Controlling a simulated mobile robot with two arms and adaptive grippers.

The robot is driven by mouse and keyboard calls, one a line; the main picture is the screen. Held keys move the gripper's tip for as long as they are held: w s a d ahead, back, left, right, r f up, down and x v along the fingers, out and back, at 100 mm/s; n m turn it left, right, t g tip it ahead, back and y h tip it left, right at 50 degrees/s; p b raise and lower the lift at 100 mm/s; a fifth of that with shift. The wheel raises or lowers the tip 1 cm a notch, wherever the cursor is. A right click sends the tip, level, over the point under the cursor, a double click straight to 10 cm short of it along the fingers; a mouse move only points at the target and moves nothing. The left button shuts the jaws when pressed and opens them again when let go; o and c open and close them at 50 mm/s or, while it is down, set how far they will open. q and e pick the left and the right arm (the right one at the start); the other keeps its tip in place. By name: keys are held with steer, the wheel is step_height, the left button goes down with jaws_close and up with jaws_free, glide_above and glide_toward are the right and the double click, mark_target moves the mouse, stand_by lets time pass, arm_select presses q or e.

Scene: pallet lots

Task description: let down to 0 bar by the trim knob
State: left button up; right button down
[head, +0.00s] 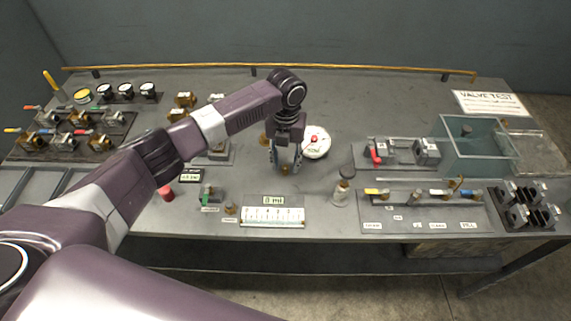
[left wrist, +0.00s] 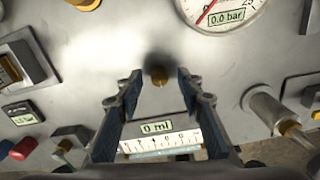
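A round white pressure gauge (head: 316,142) stands on the bench, just right of my left gripper (head: 285,165). In the left wrist view the gauge (left wrist: 232,10) is cut by the top edge, and its display reads 0.0 bar. My right gripper is in neither view.
A scale panel with a 0 ml display (left wrist: 157,127) lies at the bench's front, also in the head view (head: 272,214). Left are valves (head: 75,117) and a red knob (head: 165,193).

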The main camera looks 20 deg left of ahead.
mark_target(285, 167)
arm_select(q)
step_height(285, 167, up, 10)
steer(key=shift+r, duration=0.2)
steer(key=shift+s+f, duration=0.1)
stand_by(0.5)
